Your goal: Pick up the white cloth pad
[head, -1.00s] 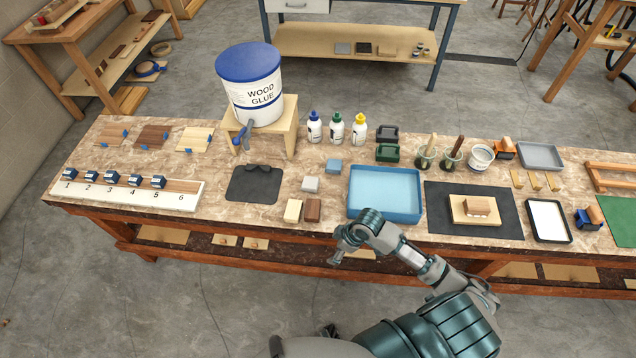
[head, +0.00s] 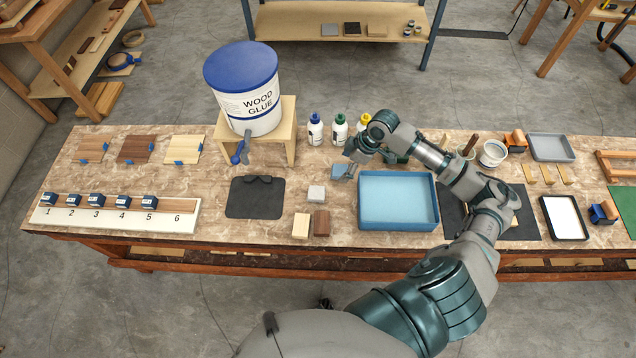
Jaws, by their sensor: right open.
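The small whitish-grey pad (head: 316,193), which looks like the white cloth pad, lies flat on the bench left of the blue tray. My right gripper (head: 350,158) is open, above the bench behind the tray, up and to the right of the pad and apart from it. A small blue pad (head: 342,173) lies just below the gripper's fingers in the picture and is partly covered; I cannot tell whether they touch. My left gripper is not in view.
A blue tray (head: 398,226) stands right of the pads. A cream block (head: 301,226) and a brown block (head: 322,223) lie in front. A dark mat (head: 255,198) lies left, below the glue bucket (head: 243,90) on its stand. Several bottles (head: 315,130) stand behind.

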